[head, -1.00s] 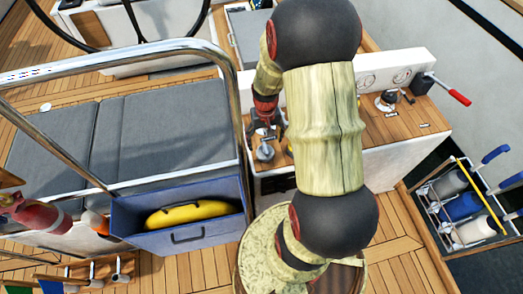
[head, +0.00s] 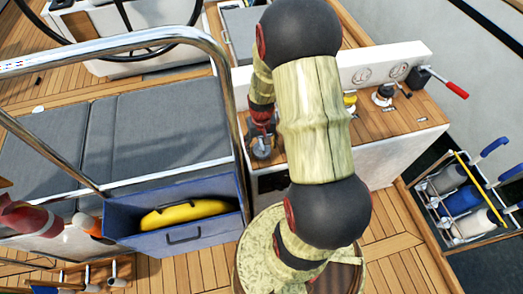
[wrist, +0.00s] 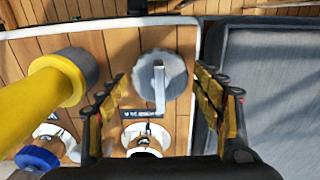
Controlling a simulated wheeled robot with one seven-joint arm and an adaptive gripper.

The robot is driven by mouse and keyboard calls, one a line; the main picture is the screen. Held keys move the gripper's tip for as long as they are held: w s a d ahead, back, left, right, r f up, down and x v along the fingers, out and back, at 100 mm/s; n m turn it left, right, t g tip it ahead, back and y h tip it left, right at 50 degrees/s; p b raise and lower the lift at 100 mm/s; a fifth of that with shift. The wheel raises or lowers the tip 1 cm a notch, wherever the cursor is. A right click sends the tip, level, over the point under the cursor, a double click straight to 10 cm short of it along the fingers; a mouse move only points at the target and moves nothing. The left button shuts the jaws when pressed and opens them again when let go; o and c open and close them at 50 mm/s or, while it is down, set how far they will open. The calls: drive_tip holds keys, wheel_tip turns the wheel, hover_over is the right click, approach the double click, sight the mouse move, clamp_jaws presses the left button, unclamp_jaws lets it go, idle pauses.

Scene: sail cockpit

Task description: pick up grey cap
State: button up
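A round grey piece with a pale upright handle (wrist: 172,80), which looks like the grey cap, sits on the wooden console top in the wrist view. My gripper (wrist: 160,92) is open, with one yellow-and-black finger on each side of the grey piece in that view. Nothing is held between the fingers. I cannot tell how high the fingers are above it. In the head view my gripper (head: 262,140) is over the left end of the console, partly hidden by my arm.
A yellow cylinder with a grey end (wrist: 45,90) rises close beside the left finger. A blue-capped fitting (wrist: 38,158) is lower left. A grey cushion (wrist: 270,85) lies right. In the head view, a red-handled lever (head: 452,88) and a blue bin (head: 165,240) flank my arm.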

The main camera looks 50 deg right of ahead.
drive_tip(key=c, duration=1)
drive_tip(key=shift+c, duration=0.3)
wheel_tip(320, 180, up, 10)
drive_tip(key=p, duration=0.3)
drive_tip(key=shift+f, duration=0.1)
drive_tip(key=shift+r+p, duration=1.45)
drive_tip(key=shift+r, duration=0.2)
